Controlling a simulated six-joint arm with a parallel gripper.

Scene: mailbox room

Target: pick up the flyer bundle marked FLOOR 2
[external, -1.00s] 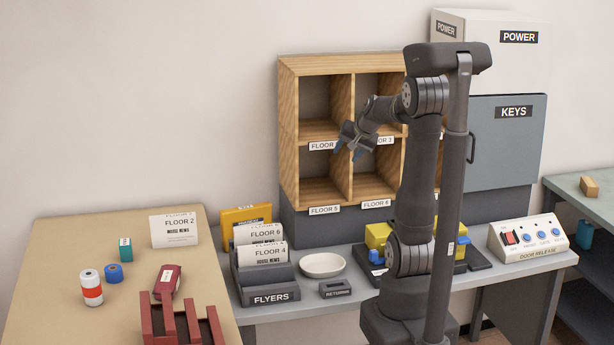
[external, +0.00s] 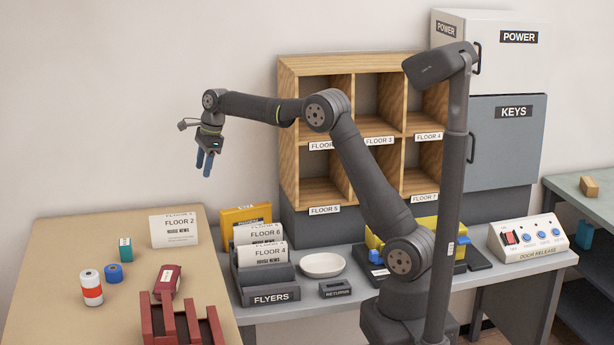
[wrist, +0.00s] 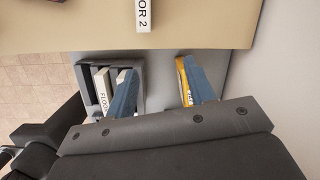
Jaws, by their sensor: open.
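The FLOOR 2 flyer bundle (external: 174,232) is a white upright bundle at the back right of the tan table, with another sheet edge just behind it. In the wrist view its label (wrist: 143,14) shows at the top edge, partly cut off. My gripper (external: 205,172) is open and empty, pointing down in the air above the back of the table, to the right of the bundle. In the wrist view its two blue fingers (wrist: 160,92) are apart, over the flyer rack.
The flyers rack (external: 270,293) holds FLOOR 6 and FLOOR 4 bundles, with a yellow packet (external: 245,214) behind. A teal box (external: 125,249), blue roll (external: 114,273), red-white can (external: 91,288), dark red box (external: 168,281) and red rack (external: 182,326) stand on the table. Wooden pigeonholes (external: 289,130) are behind.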

